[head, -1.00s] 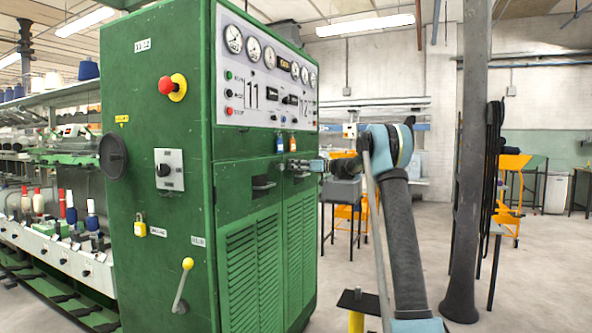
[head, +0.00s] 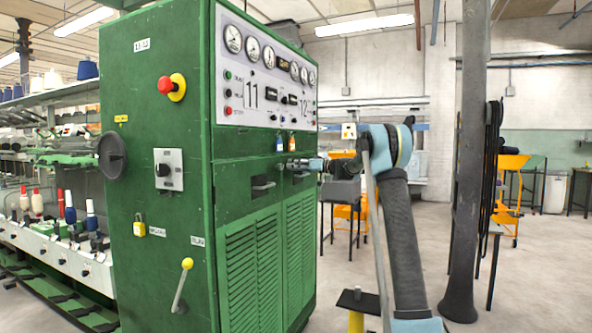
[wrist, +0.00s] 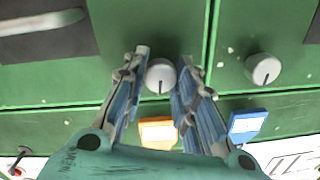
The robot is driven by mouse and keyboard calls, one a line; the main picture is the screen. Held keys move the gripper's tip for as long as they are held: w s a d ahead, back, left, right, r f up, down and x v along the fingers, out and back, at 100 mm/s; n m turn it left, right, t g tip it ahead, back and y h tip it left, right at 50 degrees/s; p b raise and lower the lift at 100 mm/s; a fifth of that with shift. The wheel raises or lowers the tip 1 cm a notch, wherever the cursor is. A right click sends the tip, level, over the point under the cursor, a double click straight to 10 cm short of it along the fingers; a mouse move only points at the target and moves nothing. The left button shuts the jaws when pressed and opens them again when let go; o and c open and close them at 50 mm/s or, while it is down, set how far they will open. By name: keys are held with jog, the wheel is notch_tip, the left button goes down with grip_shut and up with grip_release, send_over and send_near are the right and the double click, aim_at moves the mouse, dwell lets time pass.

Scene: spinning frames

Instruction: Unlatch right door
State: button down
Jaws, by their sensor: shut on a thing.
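The green cabinet has two louvred doors side by side, the left door (head: 250,265) and the right door (head: 301,240). In the wrist view, my gripper (wrist: 160,80) has its fingers on both sides of a round pale knob (wrist: 160,75), shut on it. This knob is on the right door, with an orange tag (wrist: 158,132) close to it. A second knob (wrist: 263,68) on the left door is free, close to a blue tag (wrist: 247,122). The right door's handle (wrist: 40,22) lies in a dark recess. In the head view, my gripper (head: 296,163) is small against the cabinet front. Both doors look closed.
A gauge panel (head: 268,75) is above the doors. A grey pillar (head: 468,170) stands to the right of my arm. Orange carts (head: 512,165) and tables stand behind.

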jog(key=shift+d+f+m+t, duration=0.1)
jog(key=shift+m+t, duration=0.2)
jog(key=shift+m, duration=3.9)
jog(key=shift+f+m+t, duration=0.1)
jog(key=shift+m+t, duration=0.2)
jog(key=shift+m, duration=3.9)
jog(key=c, duration=1.2)
grip_release()
jog(key=shift+c, duration=0.2)
jog(key=v, duration=1.2)
jog(key=shift+f, duration=0.15)
jog(key=shift+w, duration=0.15)
